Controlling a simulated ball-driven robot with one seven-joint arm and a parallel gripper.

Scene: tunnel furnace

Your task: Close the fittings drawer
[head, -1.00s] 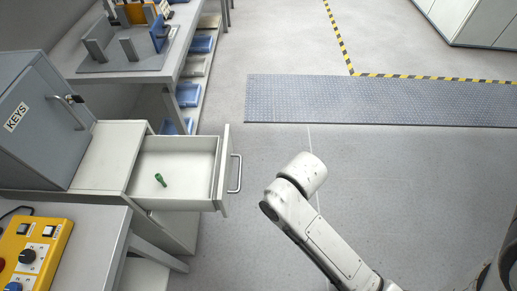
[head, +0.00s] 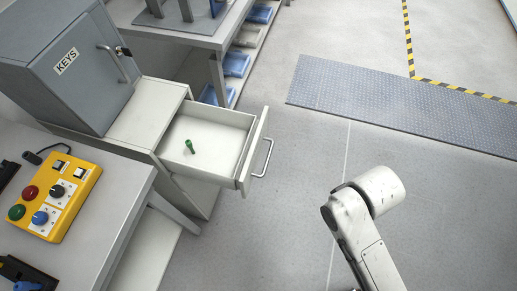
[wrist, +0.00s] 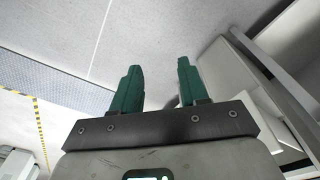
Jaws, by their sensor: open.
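The fittings drawer (head: 247,152) is pulled out of a white cabinet (head: 146,113) in the head view. Its front faces right and carries a metal bar handle (head: 264,158). A small green item (head: 190,146) lies on the drawer floor. In the wrist view my gripper (wrist: 156,80) shows two green fingers, apart, with nothing between them. A white cabinet-like structure (wrist: 240,85) is at the right of the wrist view, beside the fingers. In the head view my arm is right of the drawer, clear of it; the fingers are hidden there.
A grey KEYS box (head: 75,65) stands on the cabinet. A yellow control panel (head: 56,196) lies on the near-left table. A workbench (head: 190,32) with shelves of blue bins (head: 237,64) stands behind. The floor right of the drawer is clear up to a ribbed mat (head: 400,105).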

